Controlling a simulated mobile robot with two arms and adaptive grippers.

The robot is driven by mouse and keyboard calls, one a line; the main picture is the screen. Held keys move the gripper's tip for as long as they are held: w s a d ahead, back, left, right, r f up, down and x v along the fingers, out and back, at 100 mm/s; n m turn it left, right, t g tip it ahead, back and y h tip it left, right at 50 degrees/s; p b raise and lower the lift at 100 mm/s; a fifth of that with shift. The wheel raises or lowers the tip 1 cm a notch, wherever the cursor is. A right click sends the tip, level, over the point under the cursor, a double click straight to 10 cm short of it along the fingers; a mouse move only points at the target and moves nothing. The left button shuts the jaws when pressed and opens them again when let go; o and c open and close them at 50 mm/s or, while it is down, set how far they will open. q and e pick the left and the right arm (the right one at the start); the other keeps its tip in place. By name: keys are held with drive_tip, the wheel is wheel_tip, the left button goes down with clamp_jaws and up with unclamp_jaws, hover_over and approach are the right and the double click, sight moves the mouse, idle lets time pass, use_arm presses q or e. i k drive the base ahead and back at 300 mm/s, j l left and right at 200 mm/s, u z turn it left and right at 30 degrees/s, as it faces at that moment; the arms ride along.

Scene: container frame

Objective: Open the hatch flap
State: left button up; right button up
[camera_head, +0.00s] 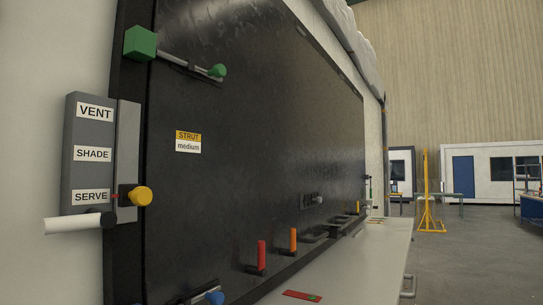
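The hatch flap (255,140) is a large dark panel in a black frame, seen at a steep angle. It looks closed. A green block (140,42) is at its upper left, with a grey rod ending in a green knob (217,71). A blue knob (213,297) is at the bottom edge, partly cut off. A red handle (261,254) and an orange handle (293,239) stand upright along the lower edge. A grey plate (88,150) reads VENT, SHADE, SERVE; a yellow knob (142,196) and a white bar (75,224) are near SERVE. Neither gripper is in view.
A pale counter ledge (345,265) runs below the flap, with a red strip (302,295) on it. A label (188,141) reads STRUT medium. Open floor (460,270) lies to the right, with a yellow stand (430,205) and white cabins farther back.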

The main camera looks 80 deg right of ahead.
sight(230, 165)
drive_tip(key=z, duration=2.9)
drive_tip(key=l+u, duration=0.1)
drive_tip(key=u, duration=0.45)
drive_tip(key=i+l+u, duration=0.15)
drive_tip(key=l+u, duration=0.25)
drive_tip(key=l, duration=0.4)
drive_tip(key=l+u, duration=0.45)
drive_tip(key=l, duration=0.35)
drive_tip(key=i, duration=0.05)
